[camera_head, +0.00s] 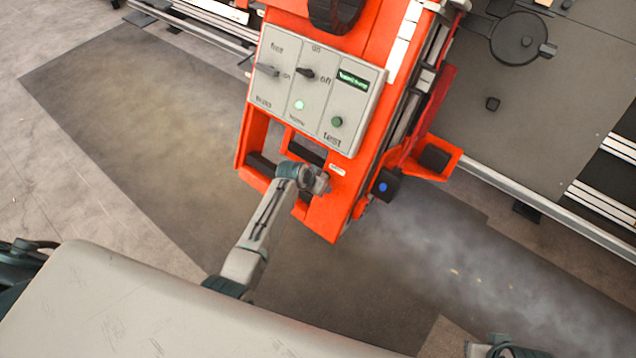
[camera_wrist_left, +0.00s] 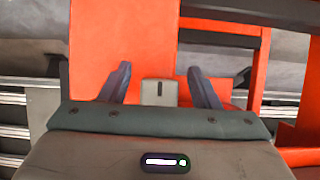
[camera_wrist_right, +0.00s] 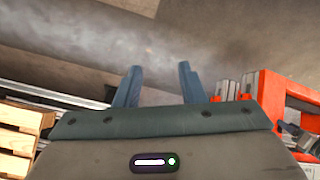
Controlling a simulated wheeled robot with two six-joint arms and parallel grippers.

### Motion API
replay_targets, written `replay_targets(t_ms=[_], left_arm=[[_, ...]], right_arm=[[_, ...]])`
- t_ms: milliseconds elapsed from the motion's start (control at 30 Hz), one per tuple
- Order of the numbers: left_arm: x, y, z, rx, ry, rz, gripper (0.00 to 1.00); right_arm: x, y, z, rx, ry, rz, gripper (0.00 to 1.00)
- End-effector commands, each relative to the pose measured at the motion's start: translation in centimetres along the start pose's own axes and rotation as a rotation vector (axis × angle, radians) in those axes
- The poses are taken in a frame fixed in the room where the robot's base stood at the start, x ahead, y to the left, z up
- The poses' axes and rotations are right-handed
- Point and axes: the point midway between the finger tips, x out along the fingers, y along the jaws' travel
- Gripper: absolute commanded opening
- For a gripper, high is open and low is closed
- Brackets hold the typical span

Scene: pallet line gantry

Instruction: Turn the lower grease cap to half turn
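A small light-grey block with a dark upright mark (camera_wrist_left: 160,92), which looks like the grease cap, stands on the orange face in the left wrist view. My left gripper (camera_wrist_left: 160,80) is open, with one finger on each side of it in the picture and gaps on both sides. Whether the fingertips reach around it I cannot tell. In the head view my left gripper (camera_head: 320,183) is at the lower part of the orange gantry column (camera_head: 335,215) and hides the cap. My right gripper (camera_wrist_right: 160,85) is open and empty over the floor, away from the column.
A grey control panel (camera_head: 320,92) with switches, a lit green lamp and a green button sits above my left gripper. A small white label (camera_head: 337,170) is beside the gripper. A black box with a blue dot (camera_head: 382,187) juts out at right. Wooden pallets (camera_wrist_right: 20,125) show in the right wrist view.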

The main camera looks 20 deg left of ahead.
Motion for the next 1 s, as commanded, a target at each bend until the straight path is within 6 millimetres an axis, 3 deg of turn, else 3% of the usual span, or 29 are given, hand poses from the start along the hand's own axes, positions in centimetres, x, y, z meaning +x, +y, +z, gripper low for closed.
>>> replay_targets(t_ms=[267, 400, 700, 1000], left_arm=[[-1.1, -0.1, -0.1, 0.000, 0.002, -0.001, 0.56], [-3.4, -0.1, -0.1, 0.000, 0.003, -0.002, 0.56], [-8.9, 0.0, 0.0, 0.000, 0.001, -0.001, 0.56], [-10.8, 0.0, 0.0, 0.000, -0.001, 0.000, 0.56]], right_arm=[[-0.1, 0.0, -0.2, 0.000, 0.008, 0.000, 0.36], [2.5, 0.0, 0.3, 0.004, -0.022, -0.003, 0.36], [5.8, 0.0, 1.0, 0.008, -0.044, -0.004, 0.36], [6.9, 0.0, 1.3, 0.009, -0.050, -0.004, 0.36]])
